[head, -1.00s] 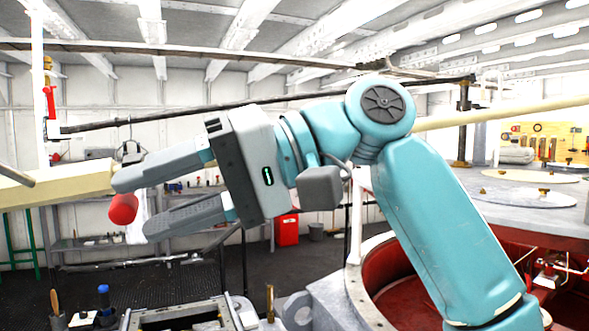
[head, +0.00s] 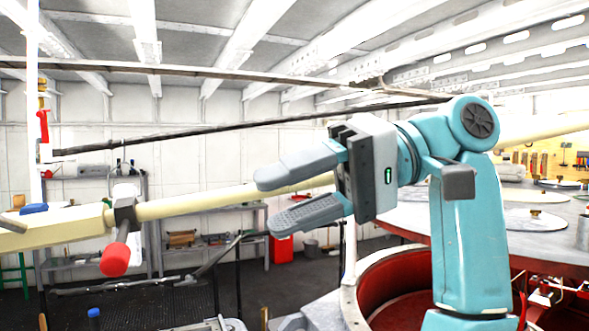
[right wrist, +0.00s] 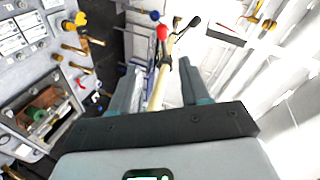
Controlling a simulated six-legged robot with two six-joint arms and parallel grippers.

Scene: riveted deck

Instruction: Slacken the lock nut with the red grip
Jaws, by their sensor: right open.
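The lock nut (head: 124,207) is a grey collar around a long cream pole (head: 235,198) at the left of the head view. Its red grip (head: 114,260) hangs down from it, tilted slightly left. My right gripper (head: 267,204) is open and empty, well right of the nut. Its fingers point left, and the pole passes behind the upper finger. In the right wrist view a red knob (right wrist: 162,32), which looks like the same grip, shows beyond the open fingers. My left gripper is not in view.
A red valve handle (head: 43,130) sits on a white upright pipe at the far left. Shelves (head: 190,240) stand along the back wall. A round opening with a red inside (head: 385,285) and a grey deck top (head: 430,213) lie at the right. Air between gripper and nut is clear.

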